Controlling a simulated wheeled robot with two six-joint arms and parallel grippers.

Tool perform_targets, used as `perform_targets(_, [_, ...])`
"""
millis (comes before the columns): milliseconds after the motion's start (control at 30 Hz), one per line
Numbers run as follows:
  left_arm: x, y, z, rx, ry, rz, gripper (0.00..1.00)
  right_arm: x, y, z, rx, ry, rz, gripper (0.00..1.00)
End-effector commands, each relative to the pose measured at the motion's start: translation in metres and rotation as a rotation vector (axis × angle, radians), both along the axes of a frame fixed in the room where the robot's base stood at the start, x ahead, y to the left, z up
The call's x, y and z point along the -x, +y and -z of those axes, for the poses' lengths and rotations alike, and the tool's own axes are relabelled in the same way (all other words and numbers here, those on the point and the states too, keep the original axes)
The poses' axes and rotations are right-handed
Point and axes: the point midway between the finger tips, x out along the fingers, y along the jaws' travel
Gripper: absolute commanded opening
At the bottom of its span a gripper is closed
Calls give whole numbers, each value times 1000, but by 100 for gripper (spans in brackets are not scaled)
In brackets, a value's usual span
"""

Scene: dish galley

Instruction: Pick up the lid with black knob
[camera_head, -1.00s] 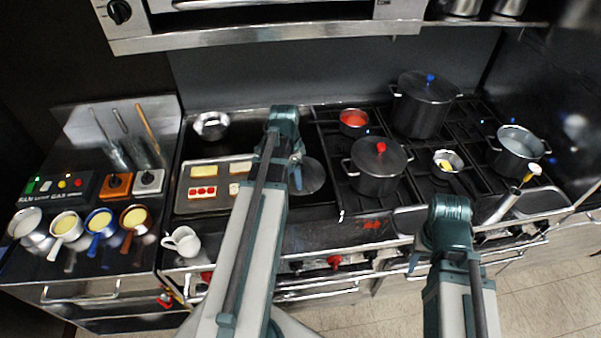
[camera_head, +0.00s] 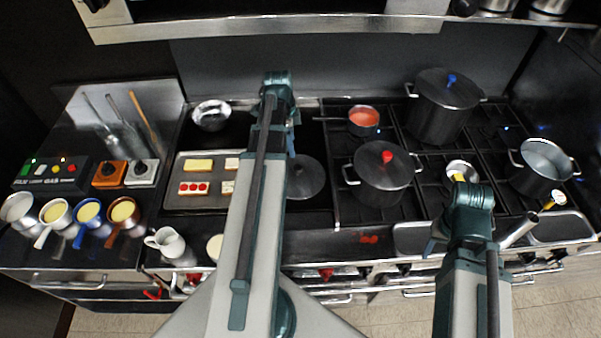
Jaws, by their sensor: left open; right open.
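A round grey lid (camera_head: 309,178) lies flat on the dark surface right of the tray, partly covered by my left arm. A small dark spot near its middle may be its black knob; I cannot tell clearly. My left gripper (camera_head: 291,148) hangs beside the far left part of the lid in the picture, open, its fingers mostly hidden behind my arm. I cannot tell its height above the lid. My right gripper (camera_head: 433,246) is open and empty in front of the stove's front edge, mostly hidden by its wrist.
A pot with a red-knobbed lid (camera_head: 383,177) stands just right of the lid. A taller pot with a blue knob (camera_head: 443,108) is behind it. A red-filled saucepan (camera_head: 363,120) has its handle toward my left gripper. A tray of food (camera_head: 207,201) lies left.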

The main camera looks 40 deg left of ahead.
Motion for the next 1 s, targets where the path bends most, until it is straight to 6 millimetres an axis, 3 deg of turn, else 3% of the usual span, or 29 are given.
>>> perform_targets(167, [-1,-1,14,0,0,0,76,0,0,14,0,0,-2,50])
perform_targets(633, [-6,-7,79,0,0,0,76,0,0,79,2,1,-14,50])
perform_targets(1000, [-8,-8,87,0,0,0,76,0,0,87,2,1,-15,50])
